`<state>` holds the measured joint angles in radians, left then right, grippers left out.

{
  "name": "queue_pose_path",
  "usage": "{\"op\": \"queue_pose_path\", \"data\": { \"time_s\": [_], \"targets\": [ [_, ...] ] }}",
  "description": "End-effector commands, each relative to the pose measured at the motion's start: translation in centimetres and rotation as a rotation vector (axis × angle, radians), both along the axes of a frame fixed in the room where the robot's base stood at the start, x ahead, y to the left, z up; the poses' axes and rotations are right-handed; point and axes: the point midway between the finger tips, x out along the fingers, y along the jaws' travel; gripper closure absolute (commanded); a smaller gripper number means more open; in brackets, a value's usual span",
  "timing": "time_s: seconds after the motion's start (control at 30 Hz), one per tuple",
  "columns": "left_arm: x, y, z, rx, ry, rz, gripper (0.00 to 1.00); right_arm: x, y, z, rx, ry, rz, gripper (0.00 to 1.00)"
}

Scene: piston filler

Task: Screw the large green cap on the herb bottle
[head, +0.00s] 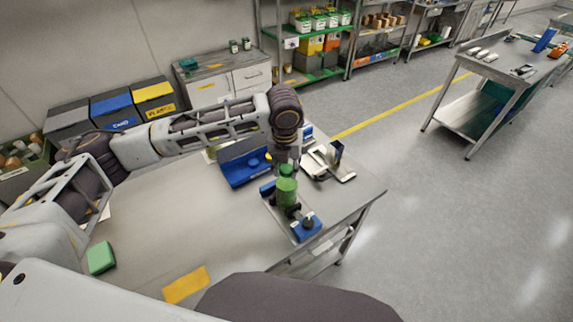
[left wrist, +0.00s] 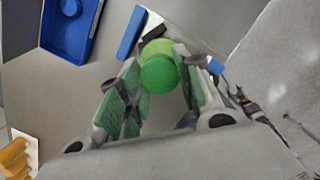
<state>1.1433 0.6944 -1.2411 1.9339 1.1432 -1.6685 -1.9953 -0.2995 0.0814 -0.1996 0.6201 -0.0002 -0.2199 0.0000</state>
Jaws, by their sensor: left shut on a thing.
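The large green cap (head: 287,170) is at the top of the green herb bottle (head: 287,191). The bottle stands upright at the fixture near the table's right edge. My left gripper (head: 287,164) reaches down from above and is shut on the cap. In the left wrist view the round cap (left wrist: 159,68) sits between the tips of the two green-padded fingers. The fingers and cap hide most of the bottle there, and I cannot tell how far the cap is seated on the thread. My right gripper is not in view.
A blue tray (head: 246,168) stands left of the bottle, with a blue round piece in it. A metal device (head: 328,161) stands behind right. A blue block with a dark knob (head: 306,228) is in front. A green sponge-like block (head: 101,257) and yellow card (head: 187,284) lie left; the table's middle is clear.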

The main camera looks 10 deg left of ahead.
Motion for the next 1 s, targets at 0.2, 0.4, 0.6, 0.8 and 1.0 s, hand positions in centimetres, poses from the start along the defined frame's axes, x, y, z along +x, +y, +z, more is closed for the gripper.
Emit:
{"op": "queue_pose_path", "data": {
  "time_s": [0.2, 0.4, 0.6, 0.8, 1.0],
  "targets": [
    [0.0, 0.0, 0.0, 0.000, 0.000, -0.006, 0.73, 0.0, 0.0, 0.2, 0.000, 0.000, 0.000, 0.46],
    [0.0, 0.0, 0.1, -0.001, 0.000, -0.056, 0.73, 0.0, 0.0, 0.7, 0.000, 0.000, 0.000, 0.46],
    [0.0, 0.0, 0.1, 0.000, 0.000, -0.121, 0.73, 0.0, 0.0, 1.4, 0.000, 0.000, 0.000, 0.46],
    [0.0, 0.0, 0.1, -0.001, 0.000, -0.187, 0.73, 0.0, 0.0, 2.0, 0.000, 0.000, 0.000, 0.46],
    [0.1, 0.1, 0.1, -0.001, 0.000, -0.256, 0.73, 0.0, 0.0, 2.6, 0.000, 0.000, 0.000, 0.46]
  ]
}}
